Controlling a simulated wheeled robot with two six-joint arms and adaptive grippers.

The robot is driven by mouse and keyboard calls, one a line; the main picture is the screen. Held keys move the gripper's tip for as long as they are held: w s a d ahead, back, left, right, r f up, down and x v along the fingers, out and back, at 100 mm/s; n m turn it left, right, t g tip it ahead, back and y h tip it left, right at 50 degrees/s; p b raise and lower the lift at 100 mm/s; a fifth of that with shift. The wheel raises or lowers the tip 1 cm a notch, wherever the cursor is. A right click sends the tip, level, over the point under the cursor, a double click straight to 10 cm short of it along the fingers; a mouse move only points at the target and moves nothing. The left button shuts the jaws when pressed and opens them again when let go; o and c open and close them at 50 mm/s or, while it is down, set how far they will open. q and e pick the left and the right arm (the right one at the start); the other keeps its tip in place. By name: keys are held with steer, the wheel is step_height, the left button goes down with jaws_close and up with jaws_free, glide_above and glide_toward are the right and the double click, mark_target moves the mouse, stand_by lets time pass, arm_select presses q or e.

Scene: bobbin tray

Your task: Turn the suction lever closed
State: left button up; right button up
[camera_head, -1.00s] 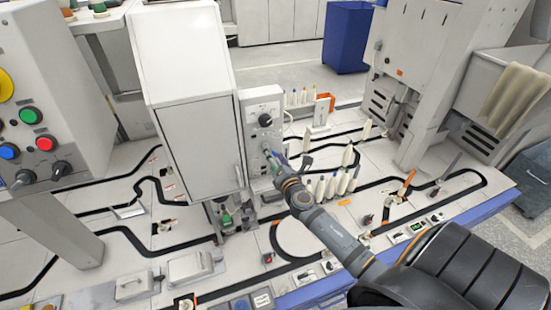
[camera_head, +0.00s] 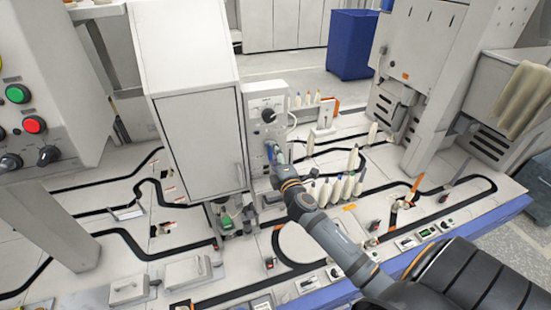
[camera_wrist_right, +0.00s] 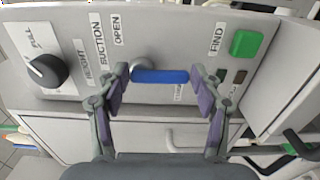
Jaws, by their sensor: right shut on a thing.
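The suction lever (camera_wrist_right: 163,77) is a blue bar on a round grey hub, on a light grey panel (camera_wrist_right: 190,30). In the right wrist view it lies nearly level, reaching right from the hub, below the words SUCTION and OPEN. A label under it is partly hidden. My right gripper (camera_wrist_right: 162,92) has its purple-padded fingers at the two ends of the lever and is shut on it. In the head view the right gripper (camera_head: 274,154) reaches the panel beside the tall white cabinet, and largely hides the lever. My left gripper is not in view.
A black knob (camera_wrist_right: 47,70) sits left of the lever and a green FIND button (camera_wrist_right: 246,44) right of it. The tall white cabinet (camera_head: 200,145) stands close left of the gripper. Several white bobbins (camera_head: 338,187) stand just right of my right arm.

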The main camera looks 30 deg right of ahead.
steer(key=shift+m, duration=0.3)
steer(key=o, duration=1.2)
steer(key=shift+c, duration=0.2)
steer(key=v, duration=1.2)
steer(key=shift+a, duration=0.1)
